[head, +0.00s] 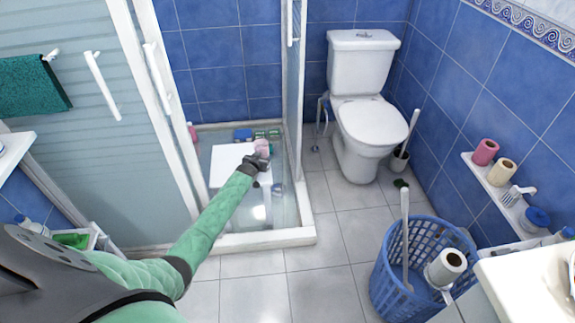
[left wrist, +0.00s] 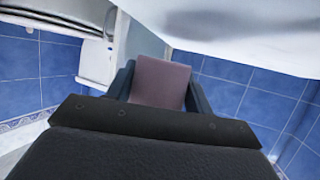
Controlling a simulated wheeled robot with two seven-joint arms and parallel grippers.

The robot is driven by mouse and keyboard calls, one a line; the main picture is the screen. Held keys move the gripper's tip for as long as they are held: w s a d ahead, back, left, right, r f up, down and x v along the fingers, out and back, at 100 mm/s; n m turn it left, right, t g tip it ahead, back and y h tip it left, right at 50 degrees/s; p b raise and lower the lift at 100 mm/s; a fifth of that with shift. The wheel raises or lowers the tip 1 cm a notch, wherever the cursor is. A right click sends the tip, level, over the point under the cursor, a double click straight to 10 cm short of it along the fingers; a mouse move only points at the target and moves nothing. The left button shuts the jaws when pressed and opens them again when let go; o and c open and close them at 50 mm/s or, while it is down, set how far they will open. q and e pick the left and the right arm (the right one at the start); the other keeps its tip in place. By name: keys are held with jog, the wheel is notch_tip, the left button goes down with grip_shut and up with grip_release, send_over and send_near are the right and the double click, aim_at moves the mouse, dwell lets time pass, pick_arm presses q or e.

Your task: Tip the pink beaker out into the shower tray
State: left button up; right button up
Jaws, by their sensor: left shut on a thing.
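The pink beaker (head: 262,146) is inside the shower cubicle, above the shower tray (head: 262,241). My left gripper (head: 259,158) reaches in through the cubicle's opening and is shut on the beaker. In the left wrist view the beaker (left wrist: 160,82) sits between the two dark fingers (left wrist: 160,88), and the room appears upside down. The beaker's mouth and contents cannot be made out. My right gripper is not in view.
A white square surface (head: 228,162) lies left of my gripper in the cubicle. Small blue (head: 243,134) and green (head: 266,134) items are behind it. The sliding door frame (head: 150,95) is left, a glass panel right. Floor before the tray is clear; a blue basket (head: 385,280) stands right.

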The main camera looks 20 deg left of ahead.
pick_arm(q)
jog(key=shift+r+p, duration=1.7)
jog(key=shift+r, duration=0.35)
